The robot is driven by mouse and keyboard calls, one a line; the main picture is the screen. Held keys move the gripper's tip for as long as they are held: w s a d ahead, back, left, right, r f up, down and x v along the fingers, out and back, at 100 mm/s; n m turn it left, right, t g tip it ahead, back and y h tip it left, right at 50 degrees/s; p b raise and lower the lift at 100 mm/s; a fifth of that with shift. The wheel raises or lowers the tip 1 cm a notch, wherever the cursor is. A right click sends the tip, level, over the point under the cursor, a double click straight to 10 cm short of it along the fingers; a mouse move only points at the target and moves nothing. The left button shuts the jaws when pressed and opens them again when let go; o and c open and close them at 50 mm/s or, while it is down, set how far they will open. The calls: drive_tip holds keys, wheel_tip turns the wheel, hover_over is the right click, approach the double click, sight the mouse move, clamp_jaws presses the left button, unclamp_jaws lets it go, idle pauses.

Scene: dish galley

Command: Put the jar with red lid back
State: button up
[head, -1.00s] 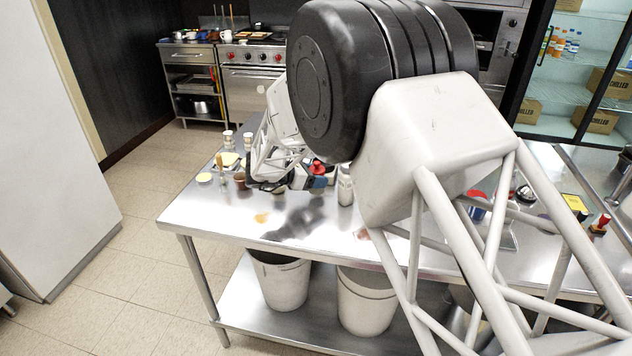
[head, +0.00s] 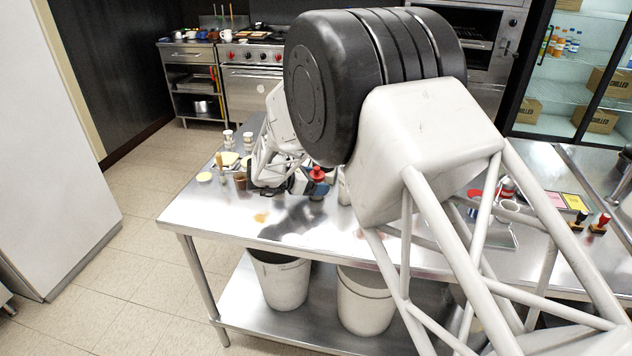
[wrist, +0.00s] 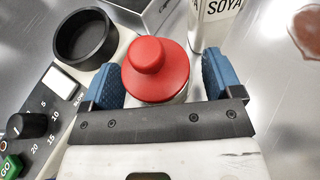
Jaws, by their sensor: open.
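The jar with the red lid (wrist: 157,68) is seen from above in the wrist view, its red knobbed lid hiding most of its body. My gripper (wrist: 159,76) is open, with one blue finger on each side of the lid and a small gap showing at the right finger. In the head view the red lid (head: 317,174) shows over the steel table, with a blue finger (head: 317,192) just below it. My arm covers part of that area. The jar's base is hidden, so I cannot tell exactly what it rests on.
A soya bottle (wrist: 216,20) stands close behind the right finger. An appliance with a dial (wrist: 32,125) and a black ring (wrist: 86,38) lies to the left. The steel table (head: 225,215) is clear at its front left. Cups (head: 228,139) stand farther back.

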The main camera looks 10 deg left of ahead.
drive_tip(key=shift+r, duration=0.1)
drive_tip(key=shift+s+a+r, duration=0.1)
drive_tip(key=v, duration=1.1)
drive_tip(key=shift+s+a, duration=0.2)
drive_tip(key=shift+a, duration=0.1)
drive_tip(key=shift+r, duration=0.1)
idle(0.5)
